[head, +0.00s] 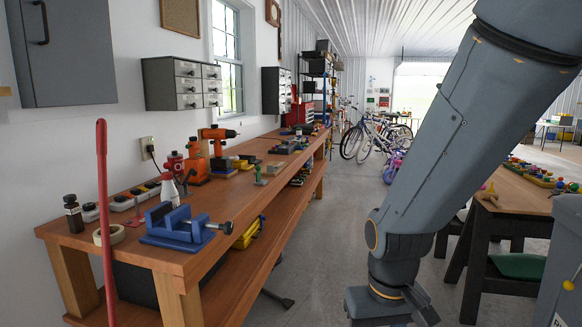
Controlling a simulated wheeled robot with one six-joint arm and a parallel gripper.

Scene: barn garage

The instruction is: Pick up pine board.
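I cannot pick out a pine board for certain in the head view. The long wooden workbench (225,205) along the left wall holds many small items, and some of those farther back are too small to tell. My arm comes down across the right of the picture and ends at the bottom edge. The fingers of my gripper are not visible, so I cannot see whether it is open or holds anything.
A blue vise (175,228) sits on the bench's near end, with an orange drill (218,134) behind it. A red pole (104,220) stands in front. A wooden table (520,205) is at right. Bicycles (375,137) stand farther back. Grey floor (325,230) lies clear between.

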